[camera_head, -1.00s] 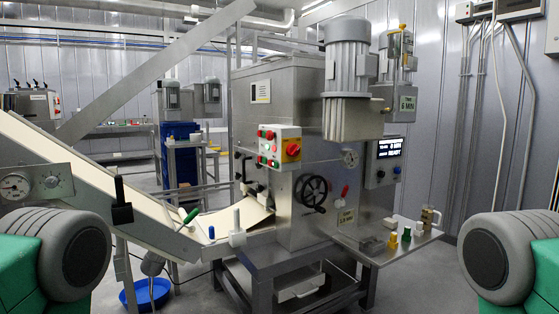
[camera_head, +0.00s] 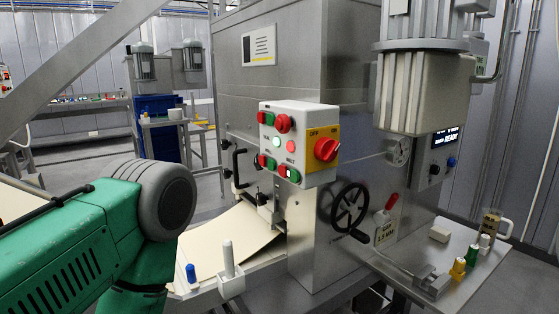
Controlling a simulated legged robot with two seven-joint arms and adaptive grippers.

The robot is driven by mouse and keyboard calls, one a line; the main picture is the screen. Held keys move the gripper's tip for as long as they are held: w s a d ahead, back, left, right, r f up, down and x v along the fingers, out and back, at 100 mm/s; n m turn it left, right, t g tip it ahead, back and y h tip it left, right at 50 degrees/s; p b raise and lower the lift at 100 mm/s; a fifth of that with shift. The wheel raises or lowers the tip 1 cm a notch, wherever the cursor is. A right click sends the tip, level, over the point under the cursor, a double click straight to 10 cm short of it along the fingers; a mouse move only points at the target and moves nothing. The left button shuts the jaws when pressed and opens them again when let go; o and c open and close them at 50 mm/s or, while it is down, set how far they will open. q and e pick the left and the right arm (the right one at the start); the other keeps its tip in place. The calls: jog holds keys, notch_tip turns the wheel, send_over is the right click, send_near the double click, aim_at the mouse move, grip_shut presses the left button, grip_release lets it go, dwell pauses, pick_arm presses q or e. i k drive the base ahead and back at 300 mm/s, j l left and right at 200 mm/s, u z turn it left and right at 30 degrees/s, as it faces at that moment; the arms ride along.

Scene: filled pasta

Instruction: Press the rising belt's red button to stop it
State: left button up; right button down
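A white control box (camera_head: 297,140) is mounted on the front of the steel machine. It carries red and green buttons in an upper and a lower group, with small lit lamps between them and a red rotary switch (camera_head: 326,150) on a yellow plate. An upper red button (camera_head: 284,123) stands out from the box. The labels are too small to read surely, so I cannot tell which button is the rising belt's. A cream belt (camera_head: 225,240) runs into the machine below the box. My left arm comes in from the left, in front of the belt; its gripper is out of view. My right gripper is not in view.
A black handwheel (camera_head: 349,207) and a red-knobbed lever (camera_head: 391,202) sit right of the box. A side shelf (camera_head: 478,285) holds small coloured items. Space directly before the box looks clear.

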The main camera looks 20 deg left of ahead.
aim_at(282, 169)
jog(key=j+z, duration=0.2)
jog(key=j, duration=1.1)
jog(key=i, duration=0.05)
